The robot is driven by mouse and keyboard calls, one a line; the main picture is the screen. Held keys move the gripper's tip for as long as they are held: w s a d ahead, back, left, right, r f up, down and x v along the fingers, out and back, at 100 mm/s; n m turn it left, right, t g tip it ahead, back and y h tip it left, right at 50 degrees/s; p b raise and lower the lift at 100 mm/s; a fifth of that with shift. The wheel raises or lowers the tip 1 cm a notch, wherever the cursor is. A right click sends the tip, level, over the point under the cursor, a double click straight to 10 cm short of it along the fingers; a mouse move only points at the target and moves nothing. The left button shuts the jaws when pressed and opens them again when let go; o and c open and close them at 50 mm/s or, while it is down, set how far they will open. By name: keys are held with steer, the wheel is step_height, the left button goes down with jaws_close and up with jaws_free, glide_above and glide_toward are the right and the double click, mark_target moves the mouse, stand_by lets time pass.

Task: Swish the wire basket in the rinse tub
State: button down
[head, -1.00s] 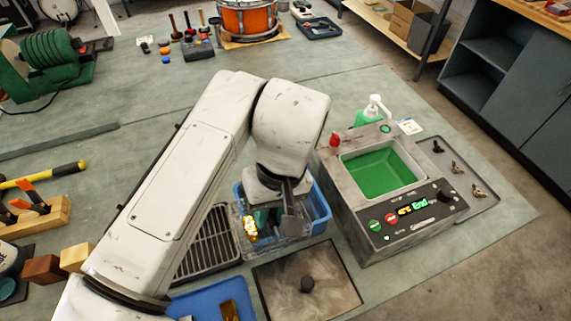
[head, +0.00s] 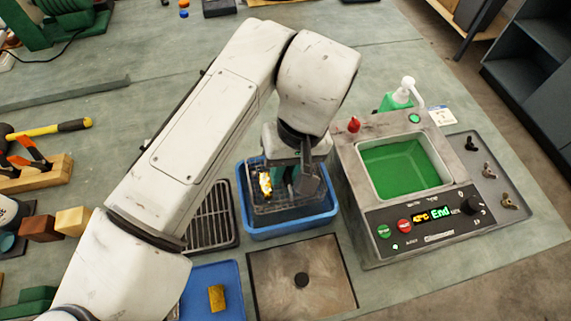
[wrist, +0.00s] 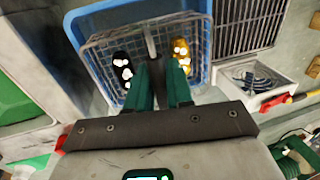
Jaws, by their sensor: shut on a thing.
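The wire basket (head: 262,207) is within the outline of the blue rinse tub (head: 292,230) in the head view. It holds gold and dark, shiny small parts. In the wrist view the basket's mesh (wrist: 103,62) lies inside the tub's blue rim (wrist: 72,22). My gripper (head: 292,188) is above the basket, shut on its upright handle. Its green fingers (wrist: 160,72) show in the wrist view, on either side of the handle. The basket's bottom is hidden, and I cannot tell how deep it sits or see the water.
A grey cleaning machine (head: 352,190) with green liquid stands close to the tub's right; its display reads "End". A dark slatted rack (head: 212,222) is at the left.

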mark_target(285, 188)
step_height(285, 188, down, 4)
steer(key=b, duration=0.2)
steer(key=shift+r+b, duration=0.25)
steer(key=shift+b, duration=0.1)
steer(key=shift+f+b, duration=0.55)
steer(key=shift+f, duration=1.35)
steer(key=shift+r+p, duration=1.2)
steer(key=shift+f, duration=0.15)
steer(key=shift+f+b, duration=0.5)
steer(key=shift+f, duration=0.55)
steer(key=shift+r, duration=0.1)
